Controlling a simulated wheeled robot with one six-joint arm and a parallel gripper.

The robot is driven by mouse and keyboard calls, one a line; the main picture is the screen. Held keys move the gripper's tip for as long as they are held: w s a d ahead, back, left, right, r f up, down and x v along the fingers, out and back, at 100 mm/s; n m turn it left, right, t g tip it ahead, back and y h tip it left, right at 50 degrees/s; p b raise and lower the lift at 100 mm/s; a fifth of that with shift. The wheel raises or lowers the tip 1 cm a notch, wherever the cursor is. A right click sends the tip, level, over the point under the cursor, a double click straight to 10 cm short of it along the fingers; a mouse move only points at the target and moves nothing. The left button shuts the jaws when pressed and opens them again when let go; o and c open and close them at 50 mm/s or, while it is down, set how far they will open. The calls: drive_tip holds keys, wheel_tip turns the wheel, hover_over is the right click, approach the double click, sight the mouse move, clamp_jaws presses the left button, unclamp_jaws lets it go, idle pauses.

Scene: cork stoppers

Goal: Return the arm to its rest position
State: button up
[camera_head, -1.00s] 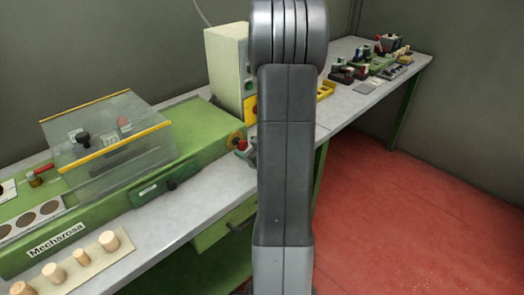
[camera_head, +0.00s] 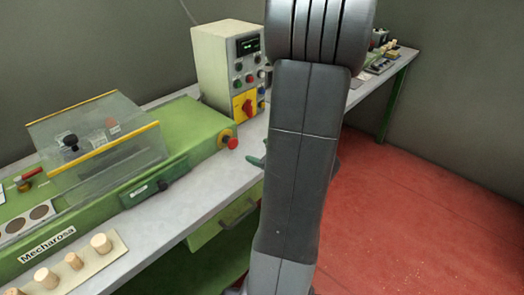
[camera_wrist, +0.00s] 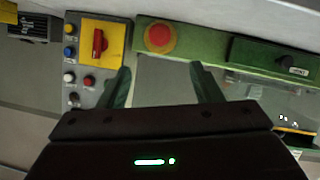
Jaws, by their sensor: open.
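My gripper (camera_wrist: 163,88) shows in the wrist view with its two green fingers spread apart and nothing between them. Beyond the fingers are the front of the green machine and the control box. In the head view my dark arm stands upright across the middle. Only a green fingertip (camera_head: 257,161) shows at the arm's left edge, over the grey bench; the rest of the gripper is hidden behind the arm. Several cork stoppers (camera_head: 102,243) stand on a pale board (camera_head: 112,252) at the lower left, well away from the gripper.
The green machine (camera_head: 190,125) with a clear hinged cover (camera_head: 95,145) fills the bench's left part. A cream control box (camera_head: 222,60) stands behind it. A red stop button (camera_head: 232,143) sticks out at its right end. Red floor (camera_head: 420,215) lies open at right.

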sight(234, 143)
idle(0.3)
drive_tip(key=x, duration=1.4)
drive_tip(key=shift+w+a+r, duration=0.1)
drive_tip(key=shift+a+r, duration=0.05)
